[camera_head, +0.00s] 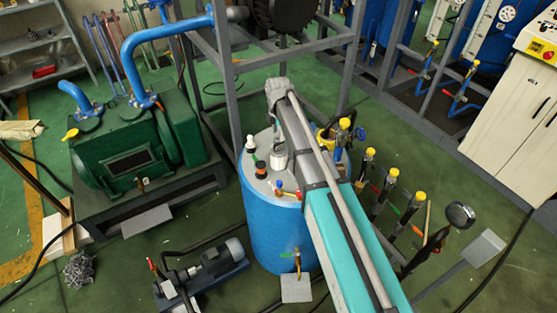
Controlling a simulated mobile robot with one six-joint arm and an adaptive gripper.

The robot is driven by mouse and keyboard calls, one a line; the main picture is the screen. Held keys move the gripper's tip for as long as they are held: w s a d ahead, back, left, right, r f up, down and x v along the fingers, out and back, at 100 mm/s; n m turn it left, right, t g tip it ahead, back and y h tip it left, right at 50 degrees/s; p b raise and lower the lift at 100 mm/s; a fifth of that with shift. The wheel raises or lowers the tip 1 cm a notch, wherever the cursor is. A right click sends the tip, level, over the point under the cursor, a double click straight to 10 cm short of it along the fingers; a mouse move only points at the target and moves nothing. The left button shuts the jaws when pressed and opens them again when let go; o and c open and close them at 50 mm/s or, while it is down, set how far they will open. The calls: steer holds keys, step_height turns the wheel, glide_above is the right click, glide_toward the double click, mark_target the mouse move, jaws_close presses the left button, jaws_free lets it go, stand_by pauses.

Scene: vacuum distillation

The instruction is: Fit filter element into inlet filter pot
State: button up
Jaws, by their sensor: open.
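A blue drum (262,225) with a pale grey top stands in the middle of the view. On its top is a short grey-white cylinder (279,161), close to the left side of my arm. A yellow rounded part (325,140) shows just right of my arm, partly hidden behind it. I cannot tell for sure which of these is the inlet filter pot or the filter element. My arm reaches from the bottom right up over the drum and covers part of its top. No gripper fingers can be made out.
A white-and-black bottle (250,144), a black-and-orange spool (260,169) and small red-blue fittings (280,192) stand on the drum top. Yellow-capped valves (393,175) stand at right. A green pump (125,155) is at left, a small motor (215,265) at lower left. Grey frame posts rise behind.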

mark_target(279, 143)
steer(key=shift+f, duration=0.1)
stand_by(0.3)
steer(key=f+b, duration=0.3)
steer(key=shift+s+d+f, duration=0.1)
steer(key=shift+s+f, duration=0.1)
steer(key=shift+s, duration=0.05)
steer(key=shift+f+b, duration=0.85)
steer(key=shift+b, duration=0.25)
steer(key=shift+c, duration=0.3)
jaws_close()
